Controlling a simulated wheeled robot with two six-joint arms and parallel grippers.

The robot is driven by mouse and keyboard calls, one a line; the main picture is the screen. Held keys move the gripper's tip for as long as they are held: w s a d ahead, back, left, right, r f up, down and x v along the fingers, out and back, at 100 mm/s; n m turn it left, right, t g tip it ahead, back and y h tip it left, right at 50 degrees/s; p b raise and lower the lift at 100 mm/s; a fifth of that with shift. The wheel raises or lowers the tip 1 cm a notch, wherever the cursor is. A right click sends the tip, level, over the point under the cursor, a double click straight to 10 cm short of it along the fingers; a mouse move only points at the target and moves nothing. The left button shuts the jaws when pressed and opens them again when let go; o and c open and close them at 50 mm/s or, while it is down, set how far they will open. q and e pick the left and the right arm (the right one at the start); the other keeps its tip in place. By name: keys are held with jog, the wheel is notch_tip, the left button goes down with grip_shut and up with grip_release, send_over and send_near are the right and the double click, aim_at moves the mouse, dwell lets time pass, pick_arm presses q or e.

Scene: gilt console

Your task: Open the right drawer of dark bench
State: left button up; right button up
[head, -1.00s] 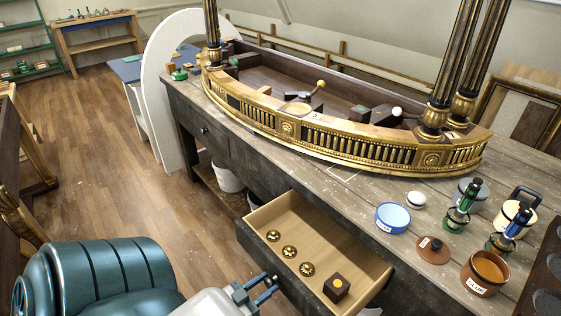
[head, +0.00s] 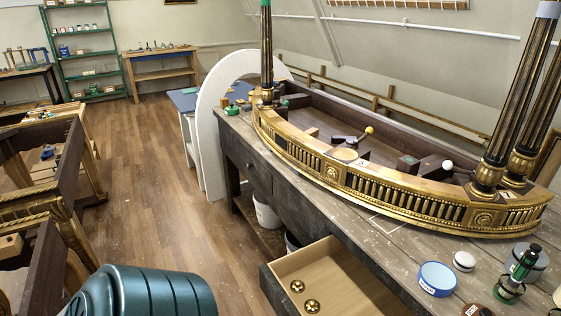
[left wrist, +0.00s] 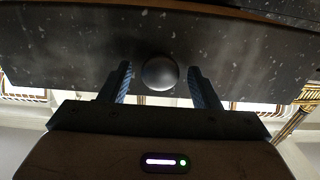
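The dark bench (head: 395,232) stands at the right in the head view, with a worn grey-brown top. Its right drawer (head: 335,272) is pulled out at the bottom centre, showing a pale wood inside and gold rosettes (head: 297,286). The drawer's lower part is cut off by the frame. In the left wrist view, a round dark knob (left wrist: 160,73) sits on a dark speckled front (left wrist: 70,50). My left gripper (left wrist: 162,78) has one finger on each side of the knob, with small gaps showing. My right gripper is not in view.
A gilt curved console (head: 400,197) with columns rests on the bench top. A blue-lidded tub (head: 438,279) and jars stand at its right. Another closed drawer knob (head: 250,166) shows farther left. White buckets (head: 266,213) stand below. Wooden floor (head: 165,200) is clear at left centre.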

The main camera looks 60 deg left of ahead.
pick_arm(q)
jog(key=s+b, duration=0.2)
jog(key=s, duration=0.8)
jog(key=shift+s+a, duration=0.4)
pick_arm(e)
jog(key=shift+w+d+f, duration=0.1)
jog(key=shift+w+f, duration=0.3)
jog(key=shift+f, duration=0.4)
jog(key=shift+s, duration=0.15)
pick_arm(q)
notch_tip(320, 180, down, 27)
jog(key=s+g+y, duration=0.2)
jog(key=s+g, duration=0.1)
jog(key=g, duration=0.6)
jog(key=s+d+f+g, duration=0.4)
jog(key=f, duration=0.3)
jog(key=s+d+f+g, duration=0.3)
jog(key=s+d+f, duration=0.1)
jog(key=f, duration=0.4)
jog(key=shift+g, duration=0.4)
